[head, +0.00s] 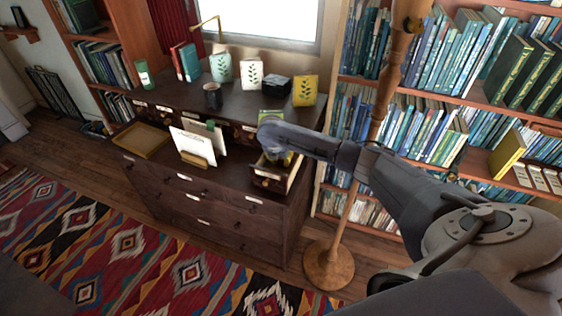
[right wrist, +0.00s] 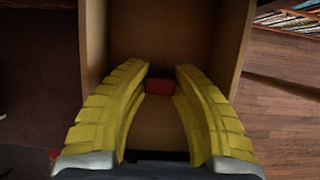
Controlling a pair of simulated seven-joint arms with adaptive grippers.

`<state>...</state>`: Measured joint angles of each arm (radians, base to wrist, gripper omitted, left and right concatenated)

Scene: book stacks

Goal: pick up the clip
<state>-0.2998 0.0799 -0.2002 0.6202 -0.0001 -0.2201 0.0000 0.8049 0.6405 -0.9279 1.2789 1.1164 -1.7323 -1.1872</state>
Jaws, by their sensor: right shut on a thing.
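My right gripper (head: 277,158) reaches down into a small open drawer (head: 268,181) at the right end of the dark dresser. In the right wrist view its yellow fingers (right wrist: 163,68) are closed on a small red block-like thing, which I take for the clip (right wrist: 160,87). Only part of it shows between the fingers, inside the wooden drawer walls (right wrist: 232,45). In the head view the clip is hidden by the gripper and drawer. My left gripper is not in view.
The dresser (head: 205,212) carries a wooden tray (head: 142,139) and a holder with white papers (head: 194,145). Its upper shelf bears a dark mug (head: 212,96), a black box (head: 276,87) and upright books. A wooden pole stand (head: 328,266) rises just right of the drawer, before a bookcase.

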